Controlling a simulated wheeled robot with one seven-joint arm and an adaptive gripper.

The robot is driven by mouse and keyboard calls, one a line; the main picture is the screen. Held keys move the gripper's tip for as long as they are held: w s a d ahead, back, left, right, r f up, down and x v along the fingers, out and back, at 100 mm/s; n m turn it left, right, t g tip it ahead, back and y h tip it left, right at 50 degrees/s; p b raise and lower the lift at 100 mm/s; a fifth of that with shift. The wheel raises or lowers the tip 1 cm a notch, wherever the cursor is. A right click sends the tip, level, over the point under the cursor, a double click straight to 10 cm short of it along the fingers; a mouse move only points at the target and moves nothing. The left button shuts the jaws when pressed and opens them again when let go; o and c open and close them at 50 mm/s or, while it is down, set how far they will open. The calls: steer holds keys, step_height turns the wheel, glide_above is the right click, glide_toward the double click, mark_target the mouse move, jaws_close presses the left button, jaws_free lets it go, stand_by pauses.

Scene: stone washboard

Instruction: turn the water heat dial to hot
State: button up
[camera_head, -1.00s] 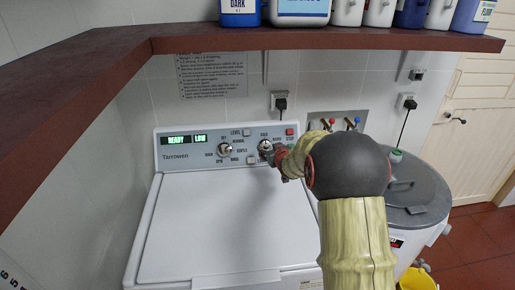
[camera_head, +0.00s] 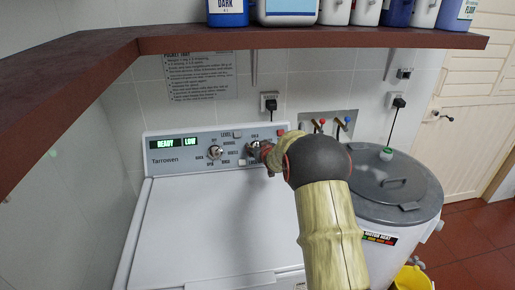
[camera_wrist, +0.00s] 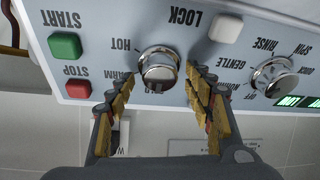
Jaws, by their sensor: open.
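The water heat dial (camera_wrist: 158,68) is a round silver knob on the washer's control panel. It shows upside down in the wrist view, with the words HOT and WARM on its left. Its exact setting I cannot tell. My gripper (camera_wrist: 160,78) is open, with one ridged yellow-grey finger on each side of the dial. The fingertips are close to the knob; whether they touch it I cannot tell. In the head view my gripper (camera_head: 264,153) is at the dial and mostly hides it.
A second silver dial (camera_wrist: 272,76) and a grey-white button (camera_wrist: 225,28) are beside it. The green START button (camera_wrist: 65,46) and red STOP button (camera_wrist: 77,88) are on the other side. A wooden shelf (camera_head: 300,40) with bottles hangs above the washer (camera_head: 195,225). A grey-lidded drum (camera_head: 395,185) stands right.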

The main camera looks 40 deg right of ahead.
steer(key=shift+c, duration=0.7)
steer(key=c, duration=1)
